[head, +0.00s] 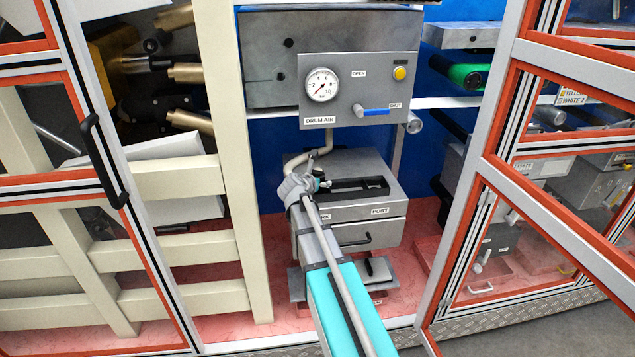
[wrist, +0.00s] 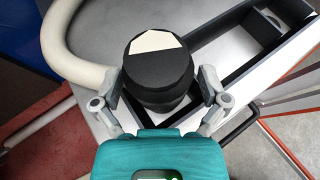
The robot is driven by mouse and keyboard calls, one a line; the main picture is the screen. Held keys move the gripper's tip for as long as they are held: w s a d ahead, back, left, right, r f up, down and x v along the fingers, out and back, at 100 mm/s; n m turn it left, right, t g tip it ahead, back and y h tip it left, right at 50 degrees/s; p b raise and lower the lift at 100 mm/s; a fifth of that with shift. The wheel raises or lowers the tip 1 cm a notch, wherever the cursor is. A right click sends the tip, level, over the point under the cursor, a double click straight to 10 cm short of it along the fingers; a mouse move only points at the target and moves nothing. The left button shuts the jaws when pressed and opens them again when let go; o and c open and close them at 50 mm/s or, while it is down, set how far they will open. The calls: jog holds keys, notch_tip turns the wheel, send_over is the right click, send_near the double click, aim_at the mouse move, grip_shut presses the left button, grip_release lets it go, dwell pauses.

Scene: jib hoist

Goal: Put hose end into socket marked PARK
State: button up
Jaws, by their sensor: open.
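The hose end is a black cylinder (wrist: 158,85) with a white patch on top. In the wrist view it stands between the two fingers of my gripper (wrist: 160,75), which is open around it; I cannot tell whether either finger touches it. The cream hose (wrist: 58,45) curves in from the left. In the head view my gripper (head: 308,184) is over the left part of a grey box (head: 345,208) and hides the hose end. A label ending in "RK" (head: 323,217) is partly covered by my arm. The PORT label (head: 380,211) is clear. The PARK socket's opening is hidden.
A black-walled recess (head: 372,184) runs along the box top to the right of my gripper. Above is the DRUM AIR panel (head: 360,92) with a gauge (head: 321,85) and a blue-handled valve (head: 373,112). A cream post (head: 235,160) and an open framed door (head: 510,165) flank the bay.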

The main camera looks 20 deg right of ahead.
jog(key=p+v, duration=0.5)
jog(key=v, duration=0.7)
dwell(0.6)
jog(key=s+a+f+m+g+y, duration=0.4)
jog(key=s+a+m, duration=0.3)
jog(key=m, duration=0.6)
jog(key=s+a+f+m+g+y, duration=0.4)
jog(key=s+a+f+m+y, duration=0.1)
jog(key=s+m, duration=0.6)
jog(key=a+f+m, duration=0.1)
jog(key=a+m, duration=0.1)
jog(key=shift+s+a+f+y, duration=0.2)
jog(key=shift+s+a+y, duration=0.1)
jog(key=shift+s+a, duration=0.1)
jog(key=shift+r, duration=0.1)
